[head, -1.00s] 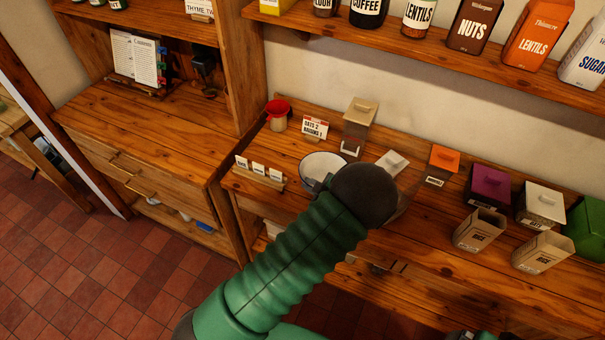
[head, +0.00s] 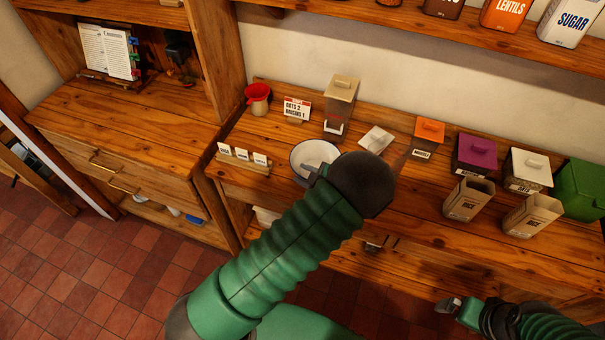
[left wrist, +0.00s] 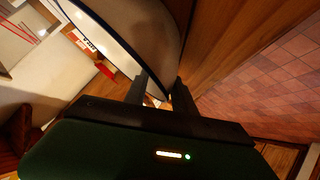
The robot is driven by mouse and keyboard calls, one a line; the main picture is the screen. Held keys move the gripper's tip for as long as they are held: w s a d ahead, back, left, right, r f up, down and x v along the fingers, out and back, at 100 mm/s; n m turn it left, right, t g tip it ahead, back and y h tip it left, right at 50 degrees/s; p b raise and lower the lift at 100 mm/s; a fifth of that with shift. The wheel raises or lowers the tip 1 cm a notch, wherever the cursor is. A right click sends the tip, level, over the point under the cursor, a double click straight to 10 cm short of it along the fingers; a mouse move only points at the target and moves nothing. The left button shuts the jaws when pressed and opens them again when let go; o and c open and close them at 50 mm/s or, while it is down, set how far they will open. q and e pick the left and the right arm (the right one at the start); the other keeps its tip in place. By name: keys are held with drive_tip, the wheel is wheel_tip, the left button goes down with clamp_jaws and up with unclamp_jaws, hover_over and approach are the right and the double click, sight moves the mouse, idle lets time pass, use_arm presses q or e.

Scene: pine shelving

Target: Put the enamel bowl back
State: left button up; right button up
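The white enamel bowl (head: 312,153) with a dark blue rim stands on the wooden counter (head: 395,205), partly hidden by my left arm. My left gripper is mostly hidden behind that arm in the head view. In the left wrist view its two dark fingers (left wrist: 160,88) stand apart, with the rim side of the bowl (left wrist: 150,25) right at and between their tips. Whether they touch the bowl I cannot tell. My right gripper (head: 452,306) is low at the right, away from the counter top, too small to read its opening.
Left of the bowl is a rack of small cards (head: 243,157). Behind are a red-topped jug (head: 257,98), an oats and raisins card (head: 296,107) and a tall dispenser (head: 340,105). Lidded boxes, such as the purple one (head: 476,153), and open cartons (head: 468,200) stand right.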

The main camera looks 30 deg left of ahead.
use_arm(q)
drive_tip(key=v, duration=0.4)
drive_tip(key=shift+w+d+f, duration=0.2)
drive_tip(key=shift+f, duration=0.05)
drive_tip(key=b+v, duration=0.1)
drive_tip(key=v, duration=0.6)
drive_tip(key=shift+s+r, duration=0.35)
drive_tip(key=shift+r, duration=0.1)
use_arm(e)
drive_tip(key=shift+f, duration=0.65)
use_arm(q)
drive_tip(key=shift+d, duration=0.1)
use_arm(e)
drive_tip(key=shift+d, duration=0.15)
use_arm(q)
drive_tip(key=shift+d, duration=0.25)
use_arm(e)
drive_tip(key=shift+d, duration=0.25)
use_arm(q)
drive_tip(key=shift+a, duration=0.25)
use_arm(e)
drive_tip(key=shift+a, duration=0.25)
